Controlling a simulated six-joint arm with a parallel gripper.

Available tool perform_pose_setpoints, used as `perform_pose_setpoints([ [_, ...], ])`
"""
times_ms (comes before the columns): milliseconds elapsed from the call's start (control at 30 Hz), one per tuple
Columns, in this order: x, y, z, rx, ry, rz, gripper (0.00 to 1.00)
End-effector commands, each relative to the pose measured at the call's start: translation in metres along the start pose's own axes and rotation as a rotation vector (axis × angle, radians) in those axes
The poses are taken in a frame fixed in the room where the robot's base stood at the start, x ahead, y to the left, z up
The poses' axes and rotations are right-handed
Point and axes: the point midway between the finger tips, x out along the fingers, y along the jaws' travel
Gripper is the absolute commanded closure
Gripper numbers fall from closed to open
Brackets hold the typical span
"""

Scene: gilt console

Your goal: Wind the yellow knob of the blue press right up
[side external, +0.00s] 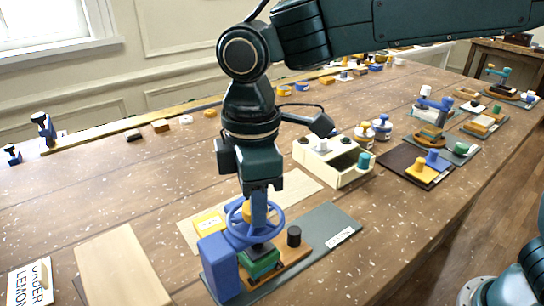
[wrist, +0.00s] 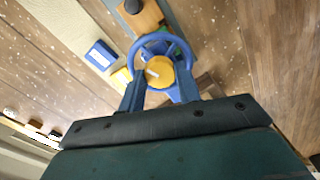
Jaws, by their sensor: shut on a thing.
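The blue press (side external: 219,264) stands on a dark grey mat near the front of the table, with a blue handwheel ring (side external: 277,232) at its top. The yellow knob (side external: 246,211) sits at the middle of the ring, partly hidden behind my gripper in the side view. In the wrist view the yellow knob (wrist: 159,72) shows a pale mark on its top, with the blue ring around it. My gripper (wrist: 160,90) points down from above, its two blue fingers on either side of the knob, shut on it. A green block (side external: 260,265) lies under the press on an orange-brown board.
A black knob (side external: 294,236) stands on the board beside the press. A cream box (side external: 333,162) with a teal knob stands behind. A pale wooden board (side external: 121,268) lies to the left. The table front right of the mat is clear.

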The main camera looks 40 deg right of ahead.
Motion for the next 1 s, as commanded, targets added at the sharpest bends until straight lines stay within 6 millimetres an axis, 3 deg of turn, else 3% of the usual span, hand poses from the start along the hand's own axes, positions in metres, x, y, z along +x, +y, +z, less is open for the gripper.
perform_pose_setpoints([
  [1000,0.0053,-0.0004,0.0006,-0.964,-0.006,-0.009,0.9],
])
